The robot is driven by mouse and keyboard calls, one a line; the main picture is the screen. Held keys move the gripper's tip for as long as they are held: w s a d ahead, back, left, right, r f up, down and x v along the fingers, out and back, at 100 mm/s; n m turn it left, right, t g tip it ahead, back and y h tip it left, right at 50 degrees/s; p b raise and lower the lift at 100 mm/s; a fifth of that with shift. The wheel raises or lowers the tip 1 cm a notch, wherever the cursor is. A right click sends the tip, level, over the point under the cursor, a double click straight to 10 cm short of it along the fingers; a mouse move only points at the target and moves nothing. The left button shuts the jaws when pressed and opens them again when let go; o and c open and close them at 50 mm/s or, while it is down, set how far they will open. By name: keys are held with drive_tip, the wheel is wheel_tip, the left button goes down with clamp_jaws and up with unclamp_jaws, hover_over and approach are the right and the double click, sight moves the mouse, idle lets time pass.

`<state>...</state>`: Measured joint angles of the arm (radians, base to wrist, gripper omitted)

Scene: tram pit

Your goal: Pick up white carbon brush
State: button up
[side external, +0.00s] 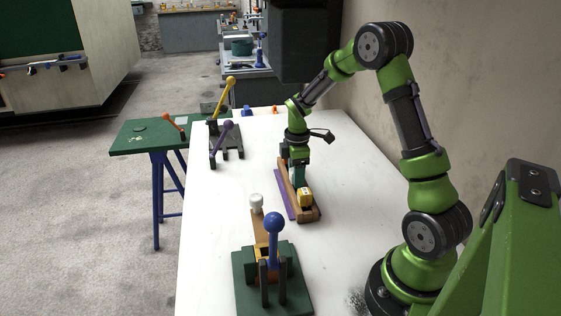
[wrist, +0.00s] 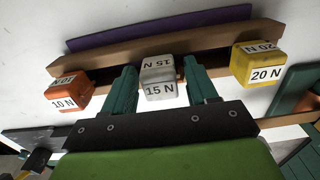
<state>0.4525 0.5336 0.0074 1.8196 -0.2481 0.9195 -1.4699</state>
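The white carbon brush (wrist: 158,78) is a small block marked 15 N, in the middle of a wooden rack (wrist: 110,58). In the wrist view my gripper (wrist: 162,82) has its two teal fingers on either side of it, with a narrow gap showing at each side. The gripper is open, its fingers pointing down at the rack. In the side view my gripper (side external: 298,176) is low over the rack (side external: 312,217). The white brush cannot be made out there.
An orange block (wrist: 68,92) marked 10 N and a yellow block (wrist: 258,64) marked 20 N sit at the rack's ends. A purple strip (side external: 282,204) lies beside the rack. A green fixture with a blue-knobbed lever (side external: 274,224) stands in front; bare white tabletop (side external: 350,190) lies right.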

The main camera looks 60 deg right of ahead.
drive_tip(key=c, duration=0.8)
drive_tip(key=shift+r, duration=0.3)
drive_tip(key=shift+c, duration=0.3)
wheel_tip(320, 180, up, 9)
drive_tip(key=shift+w+a+f, duration=0.1)
drive_tip(key=shift+f, duration=0.1)
drive_tip(key=s+a+r+n, duration=0.1)
drive_tip(key=a+r+n, duration=0.15)
drive_tip(key=a, duration=0.85)
drive_tip(key=s+a+r+n, duration=0.1)
drive_tip(key=a+r, duration=0.2)
drive_tip(key=a, duration=0.8)
drive_tip(key=s+a+m, duration=0.3)
drive_tip(key=s+a, duration=0.3)
drive_tip(key=s, duration=0.2)
drive_tip(key=shift+s+a+f, duration=0.25)
drive_tip(key=shift+s+a, duration=0.05)
drive_tip(key=shift+s, duration=0.05)
